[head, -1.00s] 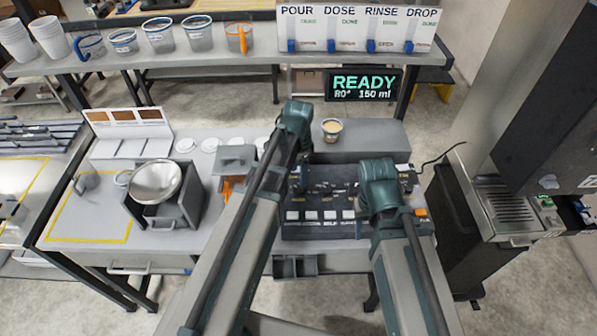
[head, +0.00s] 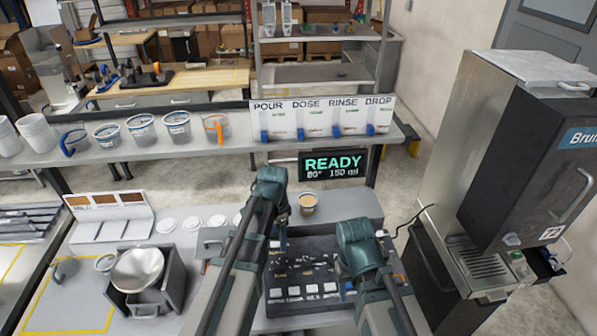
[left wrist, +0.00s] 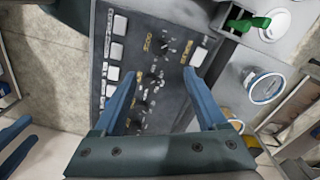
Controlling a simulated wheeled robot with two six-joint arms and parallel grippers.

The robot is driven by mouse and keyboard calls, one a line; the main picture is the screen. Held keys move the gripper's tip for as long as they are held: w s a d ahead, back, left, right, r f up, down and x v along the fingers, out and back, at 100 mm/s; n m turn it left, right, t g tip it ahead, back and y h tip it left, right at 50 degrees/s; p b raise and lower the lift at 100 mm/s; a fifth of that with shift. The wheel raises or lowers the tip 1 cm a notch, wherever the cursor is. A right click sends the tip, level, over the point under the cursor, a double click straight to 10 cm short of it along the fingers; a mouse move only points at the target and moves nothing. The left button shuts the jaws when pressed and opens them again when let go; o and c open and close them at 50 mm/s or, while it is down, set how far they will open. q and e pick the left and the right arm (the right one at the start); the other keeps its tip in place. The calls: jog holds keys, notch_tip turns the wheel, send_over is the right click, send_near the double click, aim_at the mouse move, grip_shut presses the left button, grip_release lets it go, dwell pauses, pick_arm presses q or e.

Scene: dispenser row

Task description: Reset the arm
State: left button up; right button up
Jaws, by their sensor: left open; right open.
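My left arm reaches over the dark control panel (head: 290,300) in the head view. My left gripper (head: 283,243) points down above it, small and dark in that view. In the left wrist view my left gripper (left wrist: 160,75) is open, with two blue fingers spread and nothing between them. The panel's white keys and small knobs show beyond the fingers in that view. My right arm reaches over the panel's right part. My right gripper (head: 343,270) is mostly hidden by its own arm and shows no held object.
A cup of tan liquid (head: 308,203) stands behind the panel. A metal bowl (head: 138,268) sits in a grey holder at left. A READY display (head: 333,165) hangs below a shelf with several cups. A large machine (head: 500,150) stands at right.

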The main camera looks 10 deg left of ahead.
pick_arm(q)
jog(key=s+d+f+n+b, duration=0.2)
jog(key=s+d+f+b, duration=0.1)
jog(key=s+f+b, duration=0.1)
jog(key=s+d+f+n+b, duration=0.2)
jog(key=s+d+f+b, duration=0.2)
jog(key=s, duration=0.1)
jog(key=s+d+f+n+y+b, duration=0.1)
jog(key=s+d+f+n+b, duration=0.1)
jog(key=s+d+f+b, duration=0.1)
jog(key=shift+s+d+f+b, duration=0.1)
jog(key=shift+s+f+b, duration=0.15)
jog(key=shift+s, duration=0.4)
jog(key=shift+s+d+f+b, duration=0.1)
jog(key=shift+s+f+b, duration=0.15)
jog(key=shift+s, duration=0.35)
jog(key=shift+r, duration=0.15)
